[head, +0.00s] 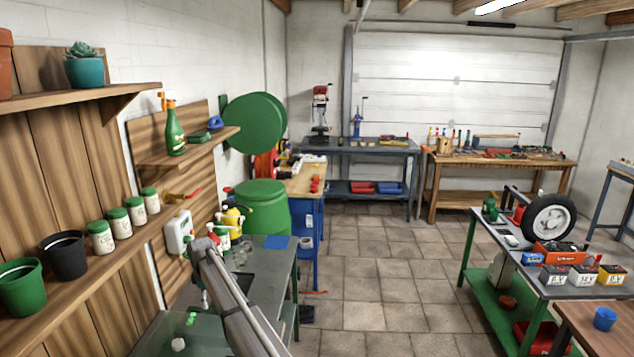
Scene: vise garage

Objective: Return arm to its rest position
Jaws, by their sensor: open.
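A grey link of my arm (232,297) rises from the bottom edge, left of centre, and slants up and left over the dark workbench (262,283). Its far end reaches close, in the picture, to the bottles at the back of that bench. I cannot make out my gripper or its fingers in this view. No held thing shows.
A wooden shelf (118,262) with pots and jars is at left. A green barrel (262,205) stands behind. A cart (545,262) with a wheel stands right. The tiled floor (385,270) is open between.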

